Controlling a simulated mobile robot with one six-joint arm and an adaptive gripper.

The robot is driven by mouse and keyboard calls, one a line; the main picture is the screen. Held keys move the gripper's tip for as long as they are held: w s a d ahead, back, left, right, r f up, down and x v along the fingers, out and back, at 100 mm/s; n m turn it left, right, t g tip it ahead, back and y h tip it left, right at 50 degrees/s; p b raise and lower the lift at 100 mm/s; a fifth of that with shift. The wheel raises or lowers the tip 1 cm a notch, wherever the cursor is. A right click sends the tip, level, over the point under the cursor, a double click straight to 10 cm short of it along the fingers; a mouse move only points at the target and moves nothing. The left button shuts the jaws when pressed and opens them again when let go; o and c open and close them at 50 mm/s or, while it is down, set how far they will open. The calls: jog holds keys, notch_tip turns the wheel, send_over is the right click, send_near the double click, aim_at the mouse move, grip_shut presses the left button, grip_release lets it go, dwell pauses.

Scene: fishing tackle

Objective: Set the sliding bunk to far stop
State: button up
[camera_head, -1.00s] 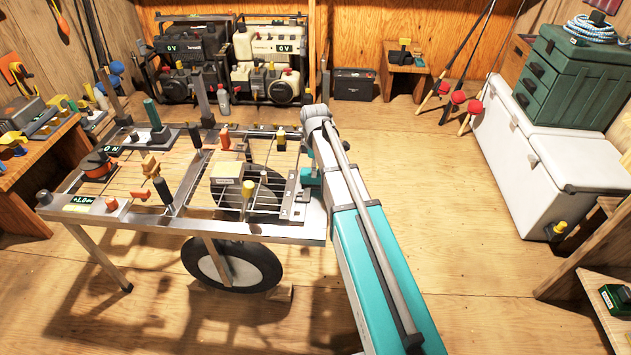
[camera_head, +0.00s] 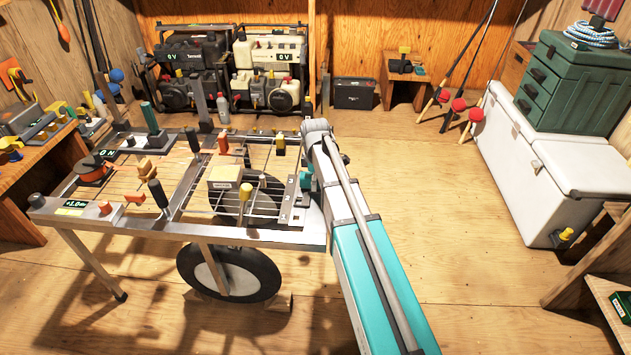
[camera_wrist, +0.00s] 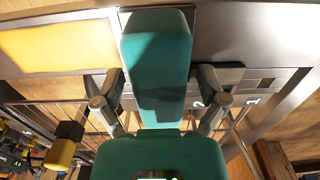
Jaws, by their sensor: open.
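A teal padded block (camera_wrist: 157,60), which looks like the sliding bunk, lies between the two grey fingers of my gripper (camera_wrist: 158,95) in the wrist view. The fingers are apart, one on each side of it; I cannot tell whether they touch it. A grey plate beside it carries number marks (camera_wrist: 253,101). In the head view, a small teal part (camera_head: 305,179) shows beside my arm, near a numbered strip (camera_head: 289,198) on the trailer-like frame. My arm hides most of my gripper there.
The metal frame (camera_head: 190,229) holds several levers and knobs, with a yellow-topped post (camera_head: 247,190) and a pale box (camera_head: 225,177) near the strip. A wheel (camera_head: 262,275) stands below. A white cooler (camera_head: 510,165) is at the right. The floor between is clear.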

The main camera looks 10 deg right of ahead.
grip_shut()
jog(key=w+d, duration=0.1)
jog(key=w, duration=0.3)
jog(key=w+d, duration=0.2)
jog(key=w, duration=0.3)
jog(key=w+d, duration=0.1)
jog(key=w, duration=0.4)
jog(key=shift+d, duration=0.3)
grip_release()
jog(key=shift+w, duration=0.1)
jog(key=shift+s+a, duration=0.1)
jog(key=shift+s, duration=0.2)
